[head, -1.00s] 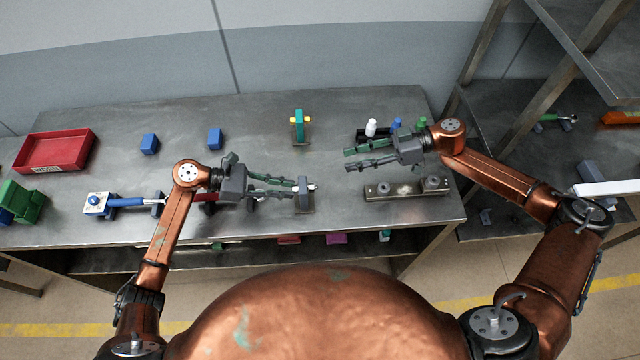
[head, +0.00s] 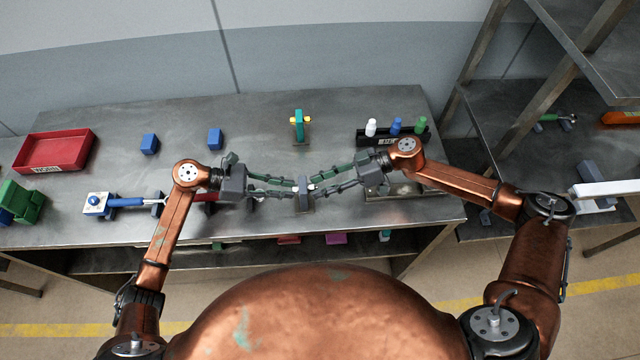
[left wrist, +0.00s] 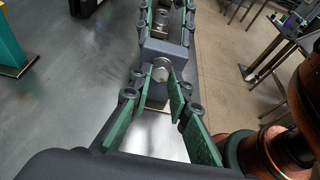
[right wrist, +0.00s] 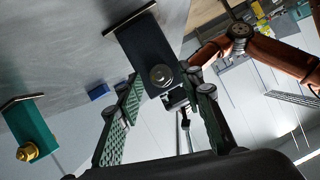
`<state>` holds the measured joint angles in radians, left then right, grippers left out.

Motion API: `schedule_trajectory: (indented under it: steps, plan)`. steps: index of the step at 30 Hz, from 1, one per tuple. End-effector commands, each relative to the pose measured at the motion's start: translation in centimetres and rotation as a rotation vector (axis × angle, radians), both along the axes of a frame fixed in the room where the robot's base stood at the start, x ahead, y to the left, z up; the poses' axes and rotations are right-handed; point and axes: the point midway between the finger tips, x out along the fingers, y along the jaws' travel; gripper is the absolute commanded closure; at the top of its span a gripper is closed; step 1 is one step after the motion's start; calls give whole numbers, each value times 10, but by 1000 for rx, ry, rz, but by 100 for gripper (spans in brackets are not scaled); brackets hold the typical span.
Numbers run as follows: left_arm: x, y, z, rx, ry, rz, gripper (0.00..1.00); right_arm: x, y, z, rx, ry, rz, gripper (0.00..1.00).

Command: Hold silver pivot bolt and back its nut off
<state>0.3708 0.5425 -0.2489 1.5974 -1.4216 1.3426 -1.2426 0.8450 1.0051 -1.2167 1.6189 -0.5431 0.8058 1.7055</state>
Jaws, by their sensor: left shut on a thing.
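The silver pivot bolt (left wrist: 161,69) passes through a dark grey block (head: 304,193) standing on a small plate near the front of the bench. My left gripper (head: 294,187) comes in from the left and is shut on the bolt's head; its green-padded fingers (left wrist: 161,92) flank the head in the left wrist view. My right gripper (head: 320,188) comes from the right, at the block's other face. In the right wrist view its fingers (right wrist: 170,92) are spread, with the silver nut (right wrist: 160,76) ahead between them, apparently untouched.
A teal post with brass-coloured bolt (head: 299,126) stands behind the block. A rack of small bottles (head: 393,134) and a metal plate (head: 405,191) are at right, the plate partly under my right arm. A red tray (head: 54,150), blue blocks (head: 149,144) and a blue-handled tool (head: 127,202) lie left.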

Motion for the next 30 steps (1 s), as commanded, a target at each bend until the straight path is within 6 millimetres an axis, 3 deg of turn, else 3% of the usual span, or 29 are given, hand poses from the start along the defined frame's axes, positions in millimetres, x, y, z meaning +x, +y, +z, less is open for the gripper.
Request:
schedule_trajectory:
  steps: [9,24,30]
  plan:
    - [1,0,0,-1,-1,2,100,0,3,-1,0,0,0,65]
    - [1,0,0,0,-1,2,100,0,2,-1,0,0,-1,99]
    - [1,0,0,0,-1,2,100,0,2,-1,0,-2,-1,100]
